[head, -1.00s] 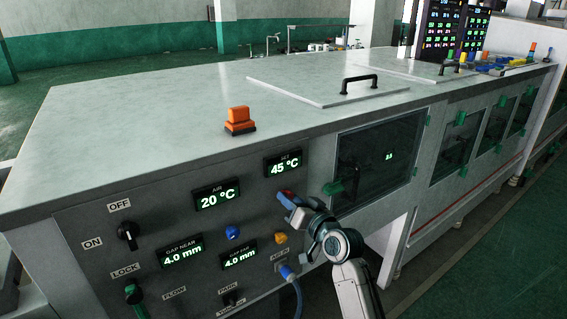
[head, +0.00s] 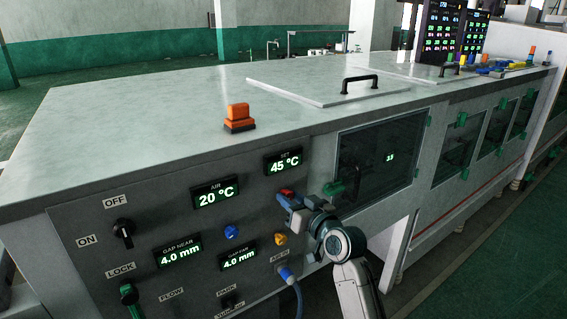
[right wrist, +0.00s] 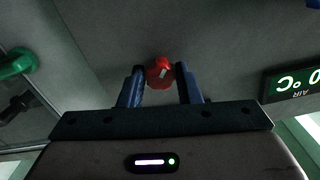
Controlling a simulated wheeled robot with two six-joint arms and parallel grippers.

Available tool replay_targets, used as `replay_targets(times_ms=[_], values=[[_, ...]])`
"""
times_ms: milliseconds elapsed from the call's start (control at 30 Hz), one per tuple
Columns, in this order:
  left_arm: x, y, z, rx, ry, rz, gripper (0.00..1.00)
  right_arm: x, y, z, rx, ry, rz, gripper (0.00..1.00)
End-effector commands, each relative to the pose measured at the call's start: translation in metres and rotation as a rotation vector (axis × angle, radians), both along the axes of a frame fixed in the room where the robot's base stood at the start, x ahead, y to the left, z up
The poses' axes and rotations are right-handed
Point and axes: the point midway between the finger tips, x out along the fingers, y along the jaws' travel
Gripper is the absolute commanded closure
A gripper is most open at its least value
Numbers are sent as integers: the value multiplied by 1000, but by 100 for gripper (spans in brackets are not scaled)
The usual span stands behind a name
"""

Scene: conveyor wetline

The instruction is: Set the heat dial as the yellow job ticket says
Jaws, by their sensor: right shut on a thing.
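The red heat dial (head: 286,192) sits on the grey panel just below the SET display (head: 284,163), which reads 45 °C. My right gripper (head: 289,202) is at the dial, with its blue fingers shut on it. In the right wrist view, the red dial (right wrist: 160,73) with a pale pointer mark lies between the two fingertips. The gripper hides part of the dial in the head view. No yellow job ticket can be made out. My left gripper is not in view.
The AIR display (head: 214,192) reads 20 °C. A blue knob (head: 232,231) and a yellow knob (head: 281,239) sit below, near two gap displays reading 4.0 mm. A blue plug and cable (head: 287,274) hang below my gripper. A green handle (head: 334,188) is close at right.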

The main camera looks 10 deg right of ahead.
Motion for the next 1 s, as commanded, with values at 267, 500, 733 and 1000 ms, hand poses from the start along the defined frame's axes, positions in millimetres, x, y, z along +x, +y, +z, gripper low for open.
replay_targets(times_ms=[267, 500, 733, 1000], values=[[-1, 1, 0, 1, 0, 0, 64, 0, 0, -2, -2, 3, 1, 86], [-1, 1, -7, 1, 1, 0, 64, 0, 0, -3, -69, -22, 1, 86], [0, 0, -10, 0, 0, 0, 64, 0, 0, -1, -124, -41, 1, 86], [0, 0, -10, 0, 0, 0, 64, 0, 0, -1, -123, -40, 1, 86]])
